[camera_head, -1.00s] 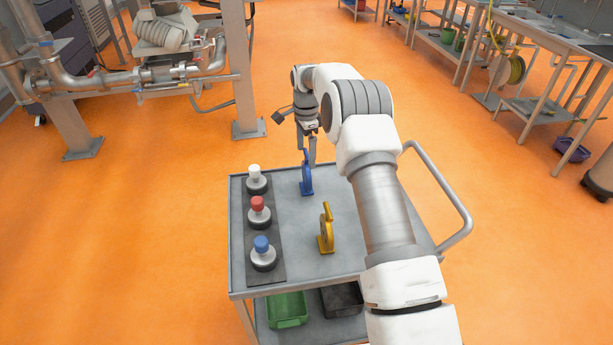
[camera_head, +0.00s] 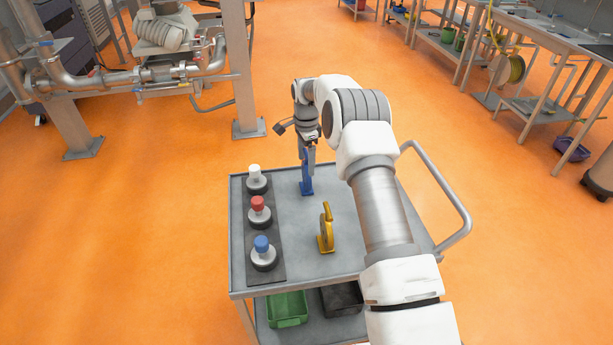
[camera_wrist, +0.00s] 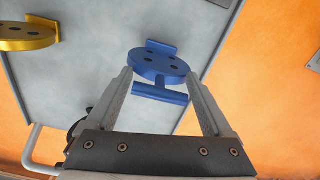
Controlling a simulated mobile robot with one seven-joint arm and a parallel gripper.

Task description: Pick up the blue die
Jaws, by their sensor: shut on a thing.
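The blue die (camera_head: 307,186) stands upright on the grey cart top, near its far edge. In the wrist view the blue die (camera_wrist: 160,66) shows as a round plate with holes, a flat foot and a crossbar. My gripper (camera_head: 308,165) is at the die's upper part and partly hides it. In the wrist view my gripper (camera_wrist: 160,92) has its two fingers at either end of the crossbar, shut on it. The yellow die (camera_head: 326,230) stands nearer on the cart and shows at the upper left of the wrist view (camera_wrist: 28,36).
The cart top (camera_head: 285,262) bears a dark mat with a white-capped (camera_head: 256,180), a red-capped (camera_head: 259,212) and a blue-capped (camera_head: 263,254) piece at left. A green bin (camera_head: 287,309) and a black bin (camera_head: 342,299) sit on the lower shelf. Orange floor is clear around.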

